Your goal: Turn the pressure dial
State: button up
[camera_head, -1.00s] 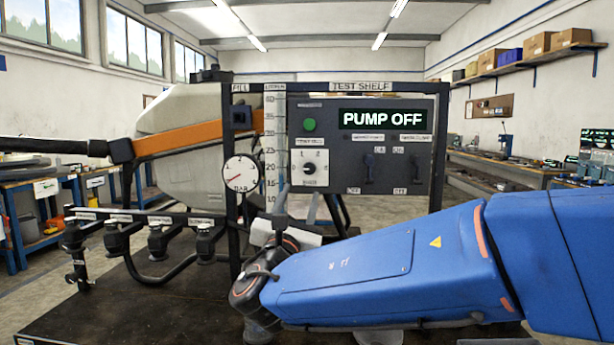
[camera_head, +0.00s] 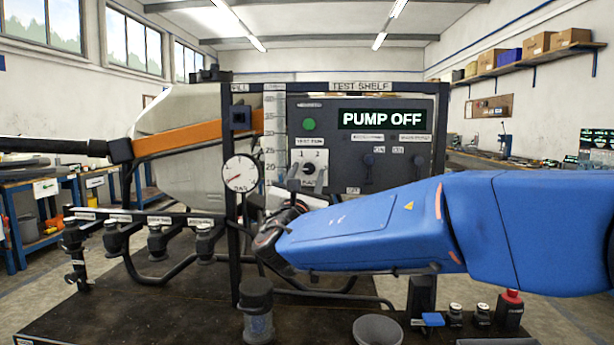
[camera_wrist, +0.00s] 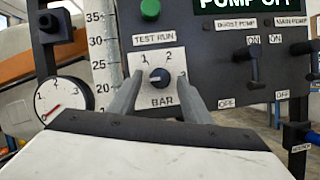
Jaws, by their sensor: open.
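The pressure dial is a small black knob (camera_wrist: 159,78) on a white plate marked 1, 2, 3 and BAR, under a TEST RUN label. In the head view the dial plate (camera_head: 313,157) is partly hidden at the bottom by my gripper. My gripper (camera_wrist: 158,100) is open and empty, with one grey finger on each side of the knob's lower area in the wrist view. I cannot tell whether the fingers touch the plate. The knob's white pointer mark points to the left, slightly upward, near 1.
A round pressure gauge (camera_head: 240,174) stands left of the panel, beside a vertical scale.

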jog(key=c, duration=1)
jog(key=shift+c, duration=0.2)
